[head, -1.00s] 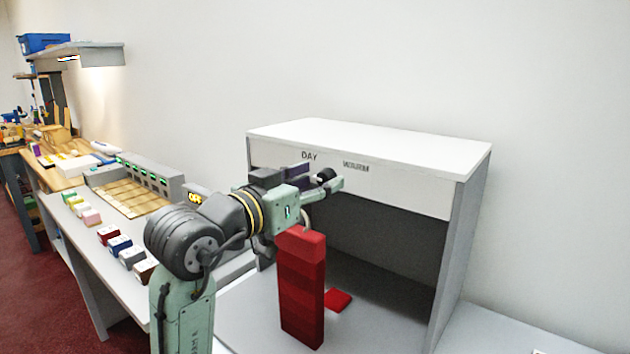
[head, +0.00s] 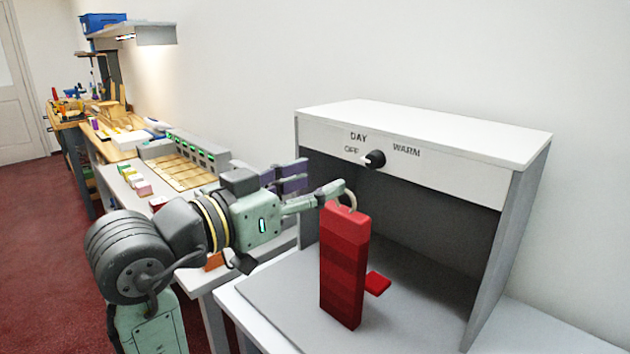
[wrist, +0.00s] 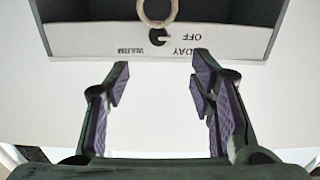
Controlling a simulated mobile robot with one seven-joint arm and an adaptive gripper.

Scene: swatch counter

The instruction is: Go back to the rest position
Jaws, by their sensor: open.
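My gripper (head: 303,188) is open and empty, in front of the white light booth (head: 450,140). In the wrist view its two purple-padded fingers (wrist: 158,82) are wide apart with nothing between them. The booth's black knob (head: 374,159) stands clear of the fingers. Its white mark points toward the OFF side; the knob also shows in the wrist view (wrist: 157,38). No rest position is marked in these views.
A tall red block stack (head: 343,268) stands close below and right of my fingers, a pale ring (head: 347,196) at its top. A flat red piece (head: 378,284) lies behind it. A grey slotted rack (head: 185,150) and small coloured blocks stand left, beyond my arm.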

